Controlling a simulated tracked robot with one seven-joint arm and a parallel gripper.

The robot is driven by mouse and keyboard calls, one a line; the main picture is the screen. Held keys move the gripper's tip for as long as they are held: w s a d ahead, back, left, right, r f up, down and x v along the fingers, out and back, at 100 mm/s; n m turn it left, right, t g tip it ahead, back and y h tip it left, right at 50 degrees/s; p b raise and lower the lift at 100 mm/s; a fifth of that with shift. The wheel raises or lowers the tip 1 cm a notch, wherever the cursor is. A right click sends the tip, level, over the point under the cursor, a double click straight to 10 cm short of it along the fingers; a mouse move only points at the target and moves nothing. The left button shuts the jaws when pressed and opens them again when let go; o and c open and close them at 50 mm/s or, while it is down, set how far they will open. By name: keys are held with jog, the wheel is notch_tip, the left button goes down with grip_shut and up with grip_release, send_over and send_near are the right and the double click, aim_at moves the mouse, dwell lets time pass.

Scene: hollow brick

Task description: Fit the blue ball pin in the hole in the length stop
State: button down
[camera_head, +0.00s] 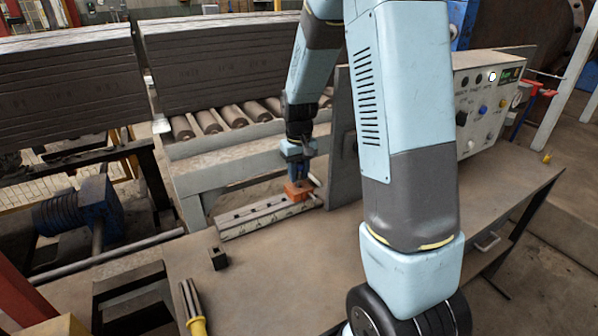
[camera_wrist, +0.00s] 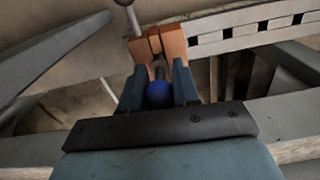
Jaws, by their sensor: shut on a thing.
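The orange length stop (camera_head: 298,190) sits at the right end of a pale slotted rail (camera_head: 240,219) on the bench. In the wrist view the length stop (camera_wrist: 173,42) lies just beyond my fingertips. My gripper (camera_head: 299,178) points down over it, and in the wrist view my gripper (camera_wrist: 159,72) is shut on the blue ball pin. The pin's blue ball (camera_wrist: 158,94) shows between the fingers, and its grey shaft points towards a dark gap in the stop. The shaft's tip is hidden, so I cannot tell whether it is in the hole.
A grey lever with a round knob (camera_wrist: 124,2) is beside the stop. A small dark block (camera_head: 218,258) and a yellow-handled tool (camera_head: 194,312) lie on the bench (camera_head: 290,275). A roller conveyor (camera_head: 232,116) is behind, and a control panel (camera_head: 487,105) stands right.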

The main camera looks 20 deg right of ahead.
jog(key=shift+f, duration=1)
dwell(0.3)
jog(key=c, duration=0.8)
grip_release()
jog(key=shift+o, duration=0.2)
notch_tip(320, 180, up, 13)
jog(key=shift+f, duration=0.1)
jog(key=shift+r, duration=0.45)
